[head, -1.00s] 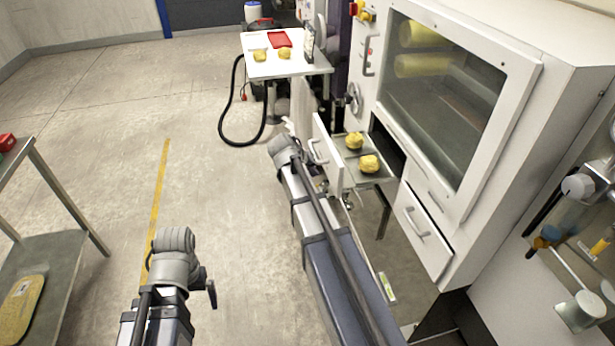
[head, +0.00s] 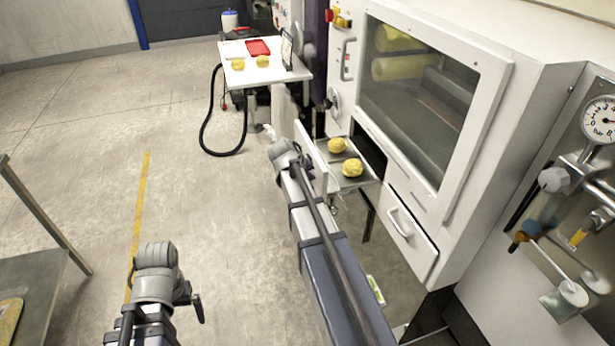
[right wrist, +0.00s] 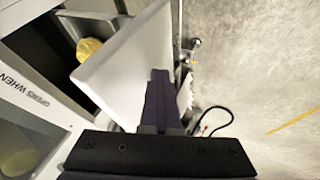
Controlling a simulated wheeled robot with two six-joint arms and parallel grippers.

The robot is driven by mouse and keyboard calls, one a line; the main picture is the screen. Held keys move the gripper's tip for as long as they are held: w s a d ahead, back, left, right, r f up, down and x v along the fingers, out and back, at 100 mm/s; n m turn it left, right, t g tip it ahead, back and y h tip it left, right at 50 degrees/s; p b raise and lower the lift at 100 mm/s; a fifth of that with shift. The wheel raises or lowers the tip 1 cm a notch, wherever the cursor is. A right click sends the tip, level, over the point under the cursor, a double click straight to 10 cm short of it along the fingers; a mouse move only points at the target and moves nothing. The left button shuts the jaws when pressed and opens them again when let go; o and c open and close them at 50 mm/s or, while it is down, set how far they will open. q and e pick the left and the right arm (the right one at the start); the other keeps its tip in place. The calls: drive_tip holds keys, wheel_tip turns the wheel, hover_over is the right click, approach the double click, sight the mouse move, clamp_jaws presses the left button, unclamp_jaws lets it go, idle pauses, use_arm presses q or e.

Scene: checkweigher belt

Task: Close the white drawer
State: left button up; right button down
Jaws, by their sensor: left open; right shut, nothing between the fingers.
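The white drawer (head: 313,158) stands pulled out from the white cabinet, its front panel facing left. It holds two yellow dough-like lumps, a far one (head: 337,145) and a near one (head: 352,168). In the right wrist view the white panel (right wrist: 125,62) lies just beyond my right gripper (right wrist: 160,75), whose dark fingers are shut and empty. They overlap the panel; I cannot tell whether they touch it. In the head view my right wrist hides part of the panel and its handle. My left gripper (head: 196,304) is open over the floor at lower left, mostly hidden by its wrist.
A second, shut drawer (head: 411,235) sits lower in the cabinet (head: 480,215). A white side table (head: 285,73) with a red tray and yellow lumps stands behind. A metal table (head: 40,280) is at far left. Open floor lies between.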

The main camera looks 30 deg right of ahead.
drive_tip(key=s+d, duration=0.1)
drive_tip(key=d, duration=0.5)
drive_tip(key=s+d, duration=0.2)
drive_tip(key=d, duration=0.5)
drive_tip(key=s+d, duration=0.1)
drive_tip(key=d, duration=0.6)
drive_tip(key=shift+s+d, duration=0.2)
drive_tip(key=shift+s, duration=0.2)
use_arm(q)
drive_tip(key=shift+a, duration=0.1)
use_arm(e)
drive_tip(key=shift+d, duration=0.2)
drive_tip(key=shift+s+d, duration=0.1)
